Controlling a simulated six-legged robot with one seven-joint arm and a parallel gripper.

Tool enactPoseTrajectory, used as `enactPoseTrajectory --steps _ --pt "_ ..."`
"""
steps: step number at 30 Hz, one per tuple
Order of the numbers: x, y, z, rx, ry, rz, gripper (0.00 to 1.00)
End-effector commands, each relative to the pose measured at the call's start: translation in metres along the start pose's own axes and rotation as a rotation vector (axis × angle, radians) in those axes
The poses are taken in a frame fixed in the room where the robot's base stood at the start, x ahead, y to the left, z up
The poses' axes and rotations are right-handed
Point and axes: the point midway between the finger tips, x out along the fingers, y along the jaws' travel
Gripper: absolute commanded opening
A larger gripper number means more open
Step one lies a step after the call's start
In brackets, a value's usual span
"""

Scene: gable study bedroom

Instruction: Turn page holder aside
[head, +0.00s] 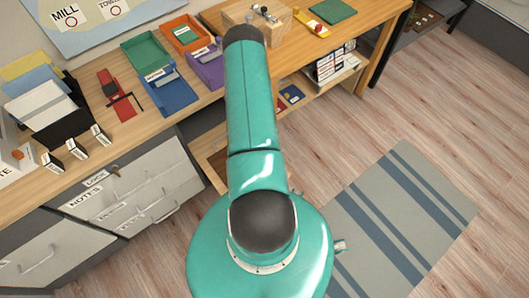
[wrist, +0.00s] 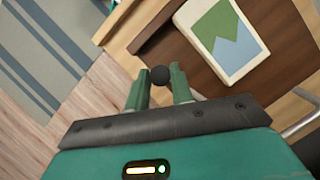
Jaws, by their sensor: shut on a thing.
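My gripper (wrist: 160,92) shows in the wrist view, with its two green fingers shut on a round black knob (wrist: 160,75). The knob sits between the fingertips. Just beyond it, a pale cream-edged panel or book (wrist: 205,28) with a blue and green picture lies against a dark brown surface. I cannot tell which part is the page holder, or whether the knob belongs to it. In the head view my arm covers the middle and the gripper is hidden.
The wooden desk (head: 215,112) holds several coloured trays, a wooden block (head: 284,30) and a black file rack (head: 72,125). A low shelf (head: 345,75) is under it. Grey drawers (head: 150,185) stand at left. A striped rug (head: 405,215) lies on open floor at right.

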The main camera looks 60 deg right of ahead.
Motion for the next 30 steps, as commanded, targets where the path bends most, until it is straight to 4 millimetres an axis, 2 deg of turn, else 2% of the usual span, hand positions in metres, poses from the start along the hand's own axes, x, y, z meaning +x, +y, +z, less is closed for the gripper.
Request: enactPoseTrajectory --steps 12,29,30 --pt "-0.0005 0.0015 0.0 0.206 0.0 -0.086 0.0" --pt "-0.0003 0.0014 0.0 0.237 0.001 -0.098 0.0" --pt "-0.0003 0.0014 0.0 0.236 0.001 -0.098 0.27"
